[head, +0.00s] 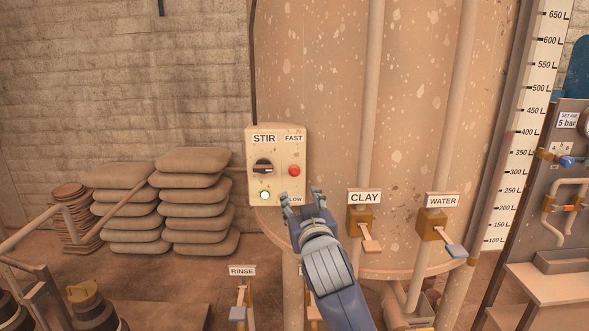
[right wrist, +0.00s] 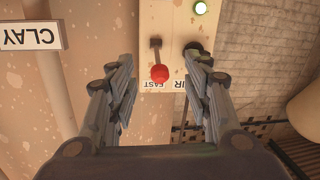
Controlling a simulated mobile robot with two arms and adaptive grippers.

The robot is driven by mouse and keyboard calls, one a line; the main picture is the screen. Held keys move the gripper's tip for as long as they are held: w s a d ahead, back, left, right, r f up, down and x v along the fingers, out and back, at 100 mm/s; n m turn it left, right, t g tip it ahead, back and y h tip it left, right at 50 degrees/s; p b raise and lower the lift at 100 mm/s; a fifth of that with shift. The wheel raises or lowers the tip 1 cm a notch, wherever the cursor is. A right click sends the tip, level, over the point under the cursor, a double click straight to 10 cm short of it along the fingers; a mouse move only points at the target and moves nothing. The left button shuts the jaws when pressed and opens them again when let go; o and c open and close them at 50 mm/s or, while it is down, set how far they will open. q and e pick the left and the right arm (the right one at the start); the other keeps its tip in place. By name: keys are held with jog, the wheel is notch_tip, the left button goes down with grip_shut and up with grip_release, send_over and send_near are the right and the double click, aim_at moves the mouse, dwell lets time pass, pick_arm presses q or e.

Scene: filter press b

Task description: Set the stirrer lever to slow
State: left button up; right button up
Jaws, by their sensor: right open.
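The stirrer lever has a red ball knob (head: 294,171) on the cream STIR box (head: 255,145), between a FAST label (head: 293,138) above and a partly hidden label reading "LOW" (head: 296,199) below. The right wrist view is upside down; there the red knob (right wrist: 160,73) sits on a dark stem, close to the FAST label (right wrist: 156,85). My right gripper (head: 302,196) is open and empty, just below the knob in the head view. In the wrist view its fingers (right wrist: 155,65) stand either side of the knob, apart from it. My left gripper is not in view.
A black rotary knob (head: 263,167) and a lit green lamp (head: 265,195) share the box. CLAY (head: 370,240) and WATER (head: 446,244) valve handles stand to the right. A RINSE sign (head: 242,271) is below left. Stacked sacks (head: 200,200) lie at the left.

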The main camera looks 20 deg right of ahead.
aim_at(295, 172)
jog(key=shift+t, duration=0.4)
jog(key=w+r+p, duration=0.1)
jog(key=w, duration=0.2)
jog(key=w+r+p, duration=0.1)
jog(key=w, duration=0.2)
jog(key=w+d+r+p, duration=0.1)
jog(key=w+p, duration=0.1)
jog(key=w, duration=0.1)
jog(key=shift+d+r, duration=0.1)
jog(key=shift+r, duration=0.25)
jog(key=shift+w+d+f+p, duration=0.15)
jog(key=shift+w+p, duration=0.15)
jog(key=shift+w, duration=0.65)
grip_shut()
